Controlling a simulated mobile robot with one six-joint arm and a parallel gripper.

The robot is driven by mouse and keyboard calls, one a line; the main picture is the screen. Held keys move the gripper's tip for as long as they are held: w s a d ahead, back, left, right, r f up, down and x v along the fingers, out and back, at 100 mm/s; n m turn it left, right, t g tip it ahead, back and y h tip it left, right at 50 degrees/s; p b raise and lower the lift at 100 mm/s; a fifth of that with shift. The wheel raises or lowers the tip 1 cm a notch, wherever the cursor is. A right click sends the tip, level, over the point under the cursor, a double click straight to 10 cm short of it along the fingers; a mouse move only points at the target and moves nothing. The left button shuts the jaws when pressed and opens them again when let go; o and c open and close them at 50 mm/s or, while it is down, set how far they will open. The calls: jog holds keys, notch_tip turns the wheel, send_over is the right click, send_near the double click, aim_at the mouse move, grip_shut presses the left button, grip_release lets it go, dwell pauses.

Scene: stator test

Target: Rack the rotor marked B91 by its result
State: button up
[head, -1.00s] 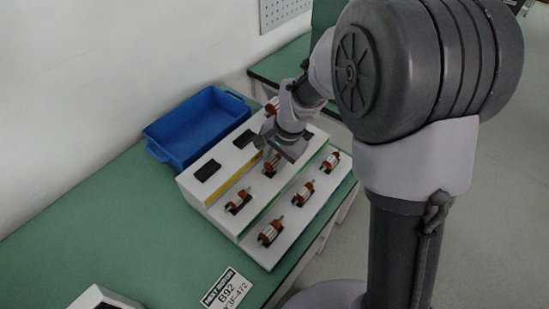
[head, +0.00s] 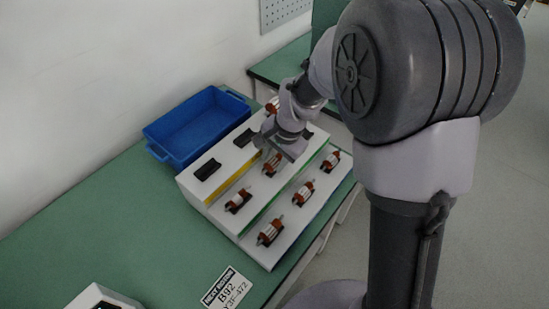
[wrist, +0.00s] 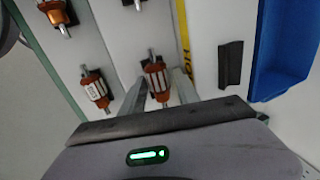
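In the head view this rotor (head: 271,163) is partly hidden by my gripper. Another rotor (wrist: 95,88) lies left of the fingers in the wrist view, its white label too small to read. I cannot tell which rotor bears B91. A card (head: 227,288) on the bench reads "next rotor B92".
A blue bin (head: 197,128) stands behind the rack. Empty black cradles (head: 207,170) are on the top step. A white box-like fixture (head: 97,297) is at the front left. The green bench (head: 110,220) is clear between them.

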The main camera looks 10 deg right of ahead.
jog(key=shift+s+d+f, duration=0.1)
jog(key=shift+s+f, duration=0.2)
jog(key=shift+f, duration=0.1)
jog(key=shift+r, duration=0.1)
jog(key=shift+r, duration=0.35)
jog(key=p+v, duration=0.6)
jog(key=v, duration=1.1)
jog(key=shift+w+p, duration=0.2)
jog(key=shift+p, duration=0.2)
jog(key=shift+d+r, duration=0.1)
jog(key=shift+r, duration=0.05)
jog(key=s+d+r+n+t+b, duration=0.1)
jog(key=s+r+n+b, duration=0.1)
jog(key=s, duration=0.7)
jog(key=s+d+r+n+t+b, duration=0.1)
jog(key=s+r+n+t, duration=0.1)
jog(key=s, duration=0.8)
jog(key=shift+n+t+b, duration=0.3)
jog(key=shift+b, duration=0.1)
